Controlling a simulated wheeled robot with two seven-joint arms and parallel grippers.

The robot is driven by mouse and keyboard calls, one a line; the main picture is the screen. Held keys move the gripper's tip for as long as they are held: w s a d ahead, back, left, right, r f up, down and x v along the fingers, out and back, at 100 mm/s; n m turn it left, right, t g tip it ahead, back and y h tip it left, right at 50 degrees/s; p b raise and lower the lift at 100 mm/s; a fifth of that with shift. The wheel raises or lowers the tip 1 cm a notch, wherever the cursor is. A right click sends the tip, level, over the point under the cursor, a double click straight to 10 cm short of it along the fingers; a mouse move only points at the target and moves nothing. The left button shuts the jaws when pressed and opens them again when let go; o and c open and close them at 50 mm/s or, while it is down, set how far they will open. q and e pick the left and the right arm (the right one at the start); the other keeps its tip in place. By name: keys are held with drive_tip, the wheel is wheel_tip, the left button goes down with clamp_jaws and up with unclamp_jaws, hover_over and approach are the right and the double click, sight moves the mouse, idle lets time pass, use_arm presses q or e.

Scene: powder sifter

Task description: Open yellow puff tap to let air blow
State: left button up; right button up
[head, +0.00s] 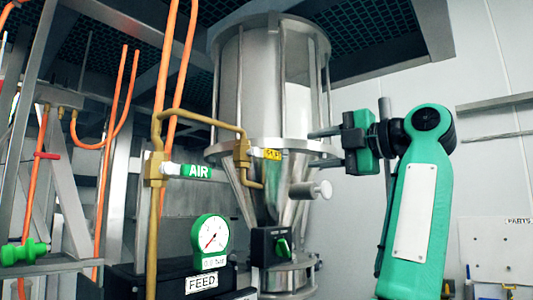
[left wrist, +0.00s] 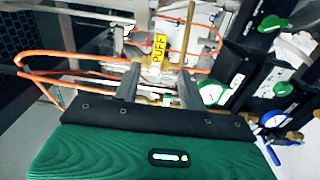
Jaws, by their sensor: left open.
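The yellow puff tap (head: 272,154) is a small yellow lever on a brass valve body at the front of the steel hopper. In the left wrist view the tap (left wrist: 158,48) shows its PUFF label, just beyond and between my fingertips. My left gripper (head: 311,147) is open and empty, to the right of the tap, with its fingers pointing at it. There is a gap between fingertips and tap in the head view. In the left wrist view my left gripper's two dark fingers (left wrist: 159,70) stand apart. My right gripper is not in view.
The hopper (head: 262,75) stands close behind the tap. A brass pipe (head: 200,115) joins the tap to the green AIR tap (head: 190,170). Below are a gauge (head: 211,238), a FEED label (head: 202,282) and a black switch box (head: 271,243). Orange hoses (head: 112,150) run at left.

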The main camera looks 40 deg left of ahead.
sight(276, 155)
use_arm(q)
drive_tip(key=a+p, duration=0.1)
drive_tip(key=a, duration=0.3)
drive_tip(key=a+p, duration=0.2)
drive_tip(key=a, duration=0.2)
drive_tip(key=w+a+p, duration=0.1)
drive_tip(key=a+p, duration=0.1)
drive_tip(key=a, duration=0.2)
drive_tip(key=shift+a+r, duration=0.2)
drive_tip(key=shift+a+p, duration=0.4)
drive_tip(key=shift+a, duration=0.1)
drive_tip(key=shift+a+f, duration=0.1)
drive_tip(key=shift+a, duration=0.05)
drive_tip(key=shift+c, duration=0.4)
clamp_jaws()
